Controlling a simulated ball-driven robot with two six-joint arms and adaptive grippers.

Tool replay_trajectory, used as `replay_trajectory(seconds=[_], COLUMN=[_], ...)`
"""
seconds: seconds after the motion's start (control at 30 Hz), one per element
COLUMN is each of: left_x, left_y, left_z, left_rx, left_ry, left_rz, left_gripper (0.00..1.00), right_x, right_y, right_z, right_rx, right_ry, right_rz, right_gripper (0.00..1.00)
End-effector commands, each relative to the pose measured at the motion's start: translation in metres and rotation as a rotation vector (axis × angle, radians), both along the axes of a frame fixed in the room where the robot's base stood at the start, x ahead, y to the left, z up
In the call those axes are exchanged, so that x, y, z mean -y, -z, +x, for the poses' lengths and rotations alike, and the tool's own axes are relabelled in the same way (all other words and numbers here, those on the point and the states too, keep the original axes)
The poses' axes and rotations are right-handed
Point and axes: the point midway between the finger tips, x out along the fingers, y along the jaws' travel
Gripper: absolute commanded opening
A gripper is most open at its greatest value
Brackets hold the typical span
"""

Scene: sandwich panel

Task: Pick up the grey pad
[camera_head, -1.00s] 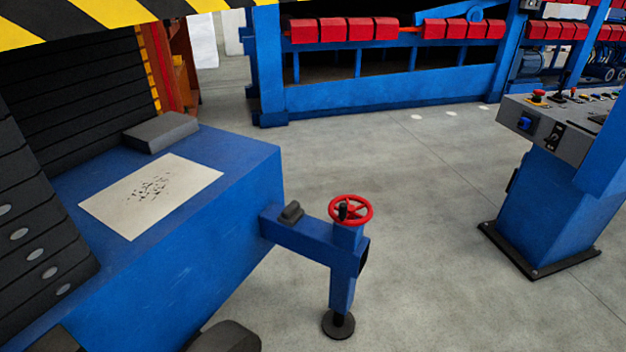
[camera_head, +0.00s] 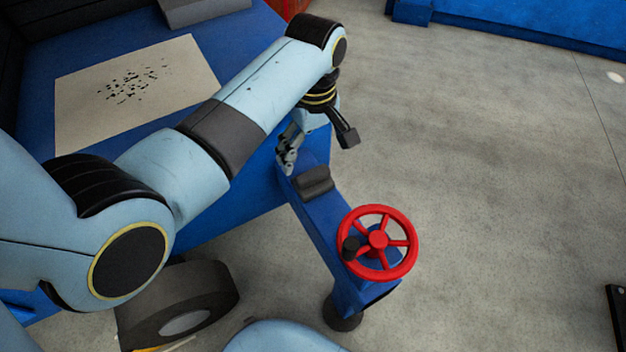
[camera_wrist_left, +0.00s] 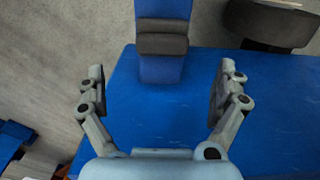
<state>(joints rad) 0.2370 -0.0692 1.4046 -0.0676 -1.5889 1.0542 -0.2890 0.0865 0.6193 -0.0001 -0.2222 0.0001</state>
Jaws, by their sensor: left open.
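A small dark grey pad (camera_head: 316,182) lies on the blue beam (camera_head: 325,225) that juts from the blue machine base. In the left wrist view the grey pad (camera_wrist_left: 162,45) shows on the beam, ahead of and between my spread fingers, with nothing gripping it. My left gripper (camera_head: 318,150) is open and empty, above the beam's inner end close to the pad. Its open fingers also show in the left wrist view (camera_wrist_left: 162,72). My right gripper is not in view.
A red handwheel (camera_head: 378,241) with a dark knob stands at the beam's outer end. A beige sheet with dark specks (camera_head: 75,110) lies on the blue base, and a grey block (camera_head: 200,12) sits behind it. Grey floor is open to the right.

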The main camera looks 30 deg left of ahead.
Motion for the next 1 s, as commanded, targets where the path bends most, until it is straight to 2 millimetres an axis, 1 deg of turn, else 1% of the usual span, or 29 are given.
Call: replay_trajectory(seconds=[0.03, 0.1, 0.2, 0.37, 0.63, 0.7, 0.9, 1.0], left_x=[-0.001, -0.001, -0.001, -0.001, -0.002, -0.002, -0.002, -0.002], left_y=[0.014, 0.025, 0.034, 0.043, 0.085, 0.09, 0.088, 0.088], left_z=[-0.002, -0.002, -0.001, -0.002, -0.004, -0.004, -0.003, -0.003], left_rx=[-0.007, -0.005, -0.003, -0.003, -0.004, -0.002, -0.001, -0.001], left_ry=[0.0, 0.001, 0.002, 0.003, 0.003, 0.003, 0.003, 0.003], left_rz=[0.0, 0.001, 0.002, 0.001, 0.001, 0.001, 0.0, 0.0], left_gripper=[1.0, 1.0, 1.0, 1.0, 1.0, 1.0, 1.0, 0.87], right_x=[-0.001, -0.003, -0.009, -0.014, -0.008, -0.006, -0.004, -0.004], right_y=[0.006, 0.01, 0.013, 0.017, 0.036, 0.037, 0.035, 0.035], right_z=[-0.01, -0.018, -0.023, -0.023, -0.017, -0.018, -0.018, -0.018], right_rx=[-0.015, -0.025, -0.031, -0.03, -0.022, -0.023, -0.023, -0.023], right_ry=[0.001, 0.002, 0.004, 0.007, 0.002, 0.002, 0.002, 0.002], right_rz=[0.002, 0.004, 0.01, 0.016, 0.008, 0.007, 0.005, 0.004], right_gripper=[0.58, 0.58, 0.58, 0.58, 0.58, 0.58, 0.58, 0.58])
